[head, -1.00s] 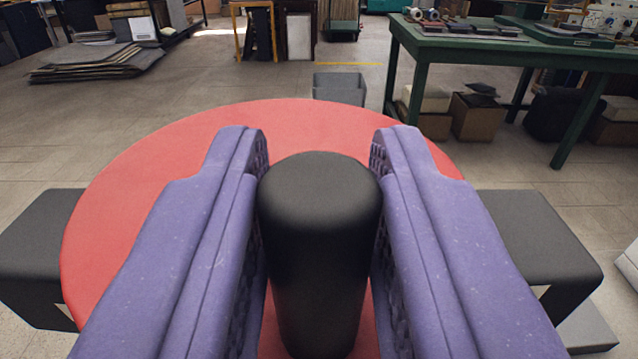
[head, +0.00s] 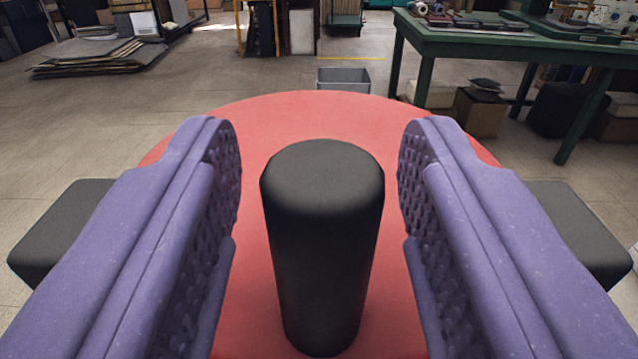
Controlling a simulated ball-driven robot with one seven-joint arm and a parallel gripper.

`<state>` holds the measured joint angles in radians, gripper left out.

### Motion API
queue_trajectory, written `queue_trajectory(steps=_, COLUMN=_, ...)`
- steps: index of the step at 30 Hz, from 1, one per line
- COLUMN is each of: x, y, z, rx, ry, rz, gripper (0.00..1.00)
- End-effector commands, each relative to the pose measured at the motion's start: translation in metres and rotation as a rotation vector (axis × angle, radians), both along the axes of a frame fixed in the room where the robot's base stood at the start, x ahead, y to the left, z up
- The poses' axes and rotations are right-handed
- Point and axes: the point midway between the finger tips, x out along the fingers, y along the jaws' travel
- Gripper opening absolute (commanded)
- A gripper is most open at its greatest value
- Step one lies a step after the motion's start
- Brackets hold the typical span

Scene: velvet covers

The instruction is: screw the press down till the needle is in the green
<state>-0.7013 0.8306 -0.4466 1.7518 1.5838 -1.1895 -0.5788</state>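A red round disc (head: 270,120) fills the middle of the head view. A black, round-topped upright knob (head: 322,240) stands on it. My gripper (head: 318,150) is open, with one purple finger on each side of the knob. A clear gap shows between each finger's bumpy inner face and the knob, and red disc is visible in both gaps. The fingers cover the disc's left and right parts. No gauge, needle or green zone is in view.
Black blocks stick out beyond the fingers at left (head: 65,235) and right (head: 575,235). Behind are a grey bin (head: 343,80), a green table (head: 480,45) with boxes under it, and stacked sheets (head: 95,58) at far left. Open floor lies between.

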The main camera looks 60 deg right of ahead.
Motion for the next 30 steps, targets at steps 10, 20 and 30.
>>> queue_trajectory(steps=10, x=-0.008, y=0.012, z=0.001, rx=0.000, ry=0.001, rz=0.001, gripper=0.48)
queue_trajectory(steps=20, x=-0.039, y=0.059, z=0.001, rx=0.001, ry=0.001, rz=0.001, gripper=0.48)
queue_trajectory(steps=30, x=-0.044, y=0.065, z=-0.001, rx=-0.001, ry=0.001, rz=0.000, gripper=0.48)
